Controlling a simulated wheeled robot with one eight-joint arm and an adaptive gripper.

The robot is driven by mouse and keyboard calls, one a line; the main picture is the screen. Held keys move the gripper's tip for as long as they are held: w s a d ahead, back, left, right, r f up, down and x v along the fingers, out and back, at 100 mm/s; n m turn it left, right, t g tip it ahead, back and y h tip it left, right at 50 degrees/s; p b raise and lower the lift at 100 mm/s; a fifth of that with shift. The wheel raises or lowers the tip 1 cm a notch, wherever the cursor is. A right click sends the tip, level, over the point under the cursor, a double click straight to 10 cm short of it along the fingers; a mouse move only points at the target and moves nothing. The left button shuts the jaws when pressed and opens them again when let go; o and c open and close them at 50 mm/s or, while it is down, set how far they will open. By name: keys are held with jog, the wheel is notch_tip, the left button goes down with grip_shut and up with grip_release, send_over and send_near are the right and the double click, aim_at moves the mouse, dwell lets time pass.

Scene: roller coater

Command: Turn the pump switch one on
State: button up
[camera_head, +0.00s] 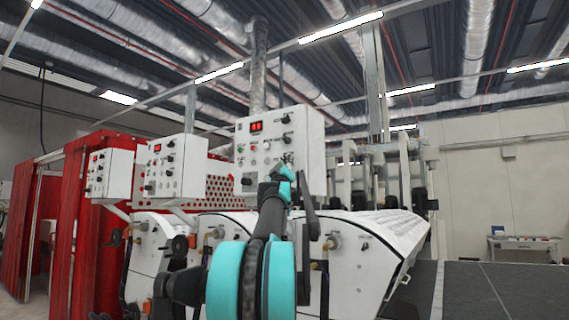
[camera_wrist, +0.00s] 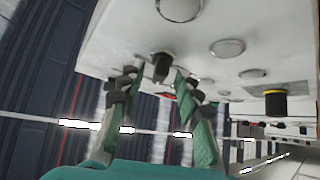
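A white control box (camera_head: 307,128) with a red display (camera_head: 256,127) carries several black knobs, small buttons and lamps. Its labels are too small to read, so I cannot tell which knob is pump switch one. My gripper (camera_head: 285,174) is at the lower right of this box's face and covers part of it. In the wrist view my gripper (camera_wrist: 155,78) is open, with a small black knob (camera_wrist: 162,65) between its fingertips. The fingers stand apart on either side of the knob, and no clear contact shows. Another black knob with a yellow ring (camera_wrist: 275,103) sits to the right.
Two similar control boxes stand to the left, a middle one (camera_head: 180,168) and a far one (camera_head: 112,174). White machine housings (camera_head: 350,255) with valves and levers lie below. Red curtains (camera_head: 75,220) hang at the left.

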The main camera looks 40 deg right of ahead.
jog(key=shift+w+d+r, duration=0.2)
jog(key=shift+w+r, duration=0.05)
jog(key=shift+w, duration=0.05)
grip_shut()
jog(key=shift+m+g+h, duration=0.3)
jog(key=shift+m+h, duration=0.1)
jog(key=shift+m, duration=0.1)
jog(key=m+g+h, duration=0.1)
jog(key=m+h, duration=0.1)
jog(key=m, duration=0.1)
jog(key=shift+w+f+m+g+h, duration=0.1)
jog(key=shift+m+g+h, duration=0.2)
jog(key=shift+g, duration=0.1)
jog(key=m+g+h, duration=0.1)
jog(key=m+g, duration=0.5)
jog(key=m, duration=0.1)
jog(key=m+g+h, duration=0.2)
jog(key=m+g, duration=0.4)
jog(key=m, duration=0.1)
jog(key=m+g+h, duration=0.2)
jog(key=m+g, duration=0.4)
jog(key=m, duration=0.1)
jog(key=shift+w+a, duration=0.15)
jog(key=shift+w, duration=0.1)
jog(key=shift+m+g, duration=0.5)
jog(key=shift+g, duration=0.1)
